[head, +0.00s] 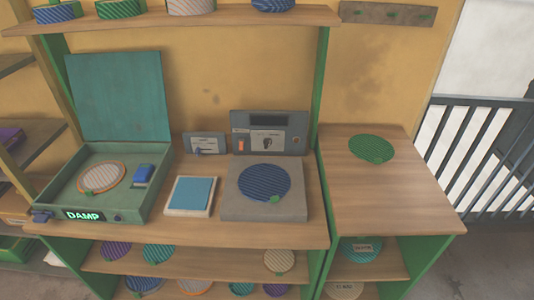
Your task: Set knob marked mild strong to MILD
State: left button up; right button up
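No label reading mild or strong is legible, so I cannot tell which control is the task's knob. A small grey panel (205,143) stands at the back of the bench, with a pale label and a small dark bluish control (197,152) on it. To its right, a grey control panel (269,132) behind the flat grey plate unit carries an orange switch (241,145), a pale card with a dark picture and a small round knob (297,140). The green box has a small dark knob (117,218) on its front. Neither gripper is in view.
The green box (152,193) has its lid up, a lit DAMP sign (84,215) and an orange-rimmed plate (101,177) inside. A blue plate (264,183) lies on the grey unit (262,212). A blue pad (191,192) lies between them. The right table (390,195) is mostly clear.

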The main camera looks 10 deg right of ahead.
aim_at(267, 142)
jog(key=i+j, duration=0.1)
jog(key=j, duration=0.55)
jog(key=j+z, duration=0.1)
jog(key=j, duration=0.5)
jog(key=i, duration=0.05)
